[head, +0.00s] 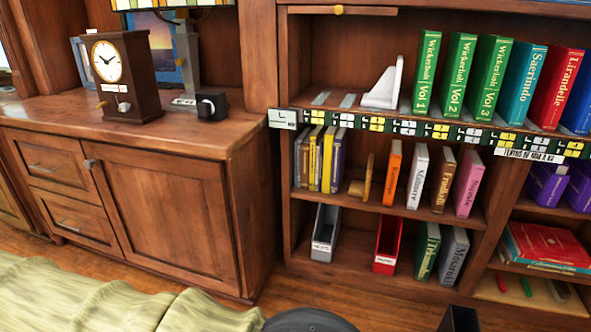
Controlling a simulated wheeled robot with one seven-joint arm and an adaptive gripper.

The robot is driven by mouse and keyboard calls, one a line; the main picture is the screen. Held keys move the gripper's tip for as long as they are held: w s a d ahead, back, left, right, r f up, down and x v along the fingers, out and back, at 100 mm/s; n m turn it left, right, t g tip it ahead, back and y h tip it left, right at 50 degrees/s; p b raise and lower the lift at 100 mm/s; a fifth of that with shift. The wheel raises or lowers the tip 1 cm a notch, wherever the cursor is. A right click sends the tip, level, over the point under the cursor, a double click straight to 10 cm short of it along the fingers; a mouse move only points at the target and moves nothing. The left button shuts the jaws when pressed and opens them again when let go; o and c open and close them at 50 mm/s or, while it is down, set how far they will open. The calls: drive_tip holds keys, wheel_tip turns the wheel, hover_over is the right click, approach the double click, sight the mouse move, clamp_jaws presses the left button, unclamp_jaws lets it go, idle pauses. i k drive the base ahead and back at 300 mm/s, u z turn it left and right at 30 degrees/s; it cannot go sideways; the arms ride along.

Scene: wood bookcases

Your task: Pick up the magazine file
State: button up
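Two magazine files stand on the lowest shelf of the middle bookcase in the head view. A grey magazine file (325,233) with a white label stands upright at the left end. A red magazine file (388,244) with a white label stands to its right, with a clear gap between them. Both have open tops and look empty. I cannot make out my gripper or any fingertips in this view. Only dark parts show at the bottom edge, and nothing touches either file.
A green book (427,252) and a grey book (454,255) stand right of the red file. The shelf above holds yellow, purple, orange and pink books. A wooden cabinet (165,215) with a clock (118,75) stands left. A pale ribbed surface (80,296) fills the lower left.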

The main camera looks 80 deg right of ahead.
sight(328, 227)
drive_tip(key=i, duration=0.7)
drive_tip(key=z, duration=2.8)
drive_tip(key=i, duration=0.5)
